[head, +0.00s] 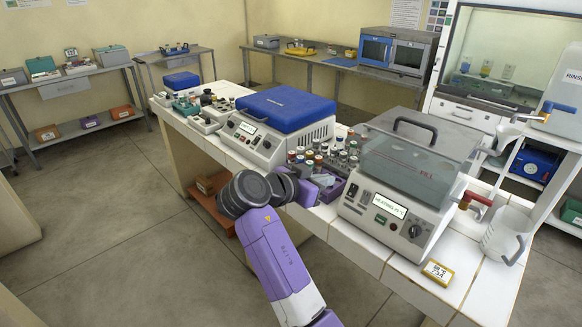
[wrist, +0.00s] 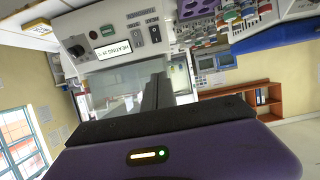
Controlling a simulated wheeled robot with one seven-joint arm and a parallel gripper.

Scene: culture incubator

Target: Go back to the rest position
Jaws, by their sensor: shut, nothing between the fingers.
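My gripper (wrist: 157,92) shows in the wrist view as two dark fingers side by side, shut with nothing between them, above my purple housing. In the head view my arm reaches up from the bottom middle to the bench's front edge, and the fingers are not clear there. The culture incubator (head: 400,185) with a clear lid and a lit heating display stands just right of my gripper. It also shows upside down in the wrist view (wrist: 110,32), beyond the fingers. I cannot tell the exact gap between them.
Open floor (head: 100,220) lies to the left. Side tables stand at the back.

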